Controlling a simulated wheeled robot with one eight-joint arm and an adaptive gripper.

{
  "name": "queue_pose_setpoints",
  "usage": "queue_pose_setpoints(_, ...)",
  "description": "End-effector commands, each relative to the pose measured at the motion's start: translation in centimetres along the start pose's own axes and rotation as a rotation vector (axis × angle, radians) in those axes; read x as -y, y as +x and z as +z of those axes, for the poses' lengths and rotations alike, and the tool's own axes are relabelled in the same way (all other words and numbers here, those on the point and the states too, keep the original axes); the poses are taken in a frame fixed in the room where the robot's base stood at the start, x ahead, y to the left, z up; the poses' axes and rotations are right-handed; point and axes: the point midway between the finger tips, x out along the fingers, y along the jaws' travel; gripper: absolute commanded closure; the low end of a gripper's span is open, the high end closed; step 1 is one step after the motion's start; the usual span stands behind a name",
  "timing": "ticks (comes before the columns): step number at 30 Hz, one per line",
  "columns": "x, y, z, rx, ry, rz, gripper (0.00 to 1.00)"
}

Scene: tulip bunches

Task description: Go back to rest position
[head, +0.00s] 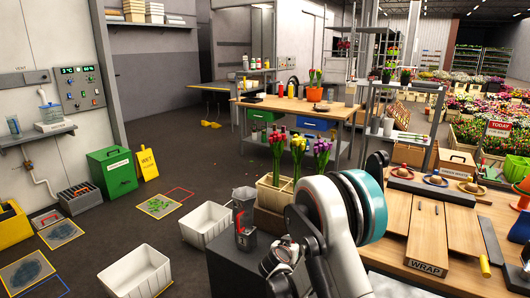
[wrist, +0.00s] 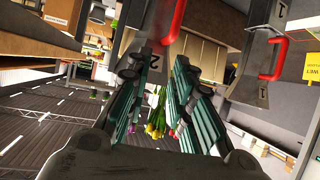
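My arm reaches forward at the bottom centre of the head view, with a large white, black and teal joint nearest the camera. My gripper's fingers cannot be made out clearly there. In the wrist view my gripper (wrist: 163,68) shows two dark teal fingers with a clear gap between them and nothing held. Red, yellow and purple tulip bunches (head: 298,153) stand upright in a crate (head: 272,194) just beyond my arm. Yellow and red tulips (wrist: 155,122) also show between the fingers in the wrist view, apart from them.
A wooden workbench (head: 417,237) with a WRAP board is close on the right. White bins (head: 137,272) stand on the floor at left. A table (head: 297,107) with a potted tulip (head: 315,86) stands behind. A red handle (wrist: 174,22) is close beyond my fingertips. Open floor lies at left centre.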

Motion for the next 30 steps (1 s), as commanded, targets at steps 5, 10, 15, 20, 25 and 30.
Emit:
queue_pose_setpoints(5, -2.7, -3.5, -4.8, 0.062, -0.021, 0.005, 0.79)
queue_pose_setpoints(10, -5.4, -7.1, -8.3, 0.120, -0.043, 0.002, 0.79)
queue_pose_setpoints(15, -8.3, -11.3, -10.9, 0.176, -0.063, -0.008, 0.79)
queue_pose_setpoints(20, -11.0, -15.5, -12.5, 0.227, -0.081, -0.023, 0.79)
queue_pose_setpoints(25, -13.8, -20.2, -13.3, 0.278, -0.101, -0.046, 0.79)
queue_pose_setpoints(30, -16.5, -25.1, -13.2, 0.325, -0.118, -0.076, 0.79)
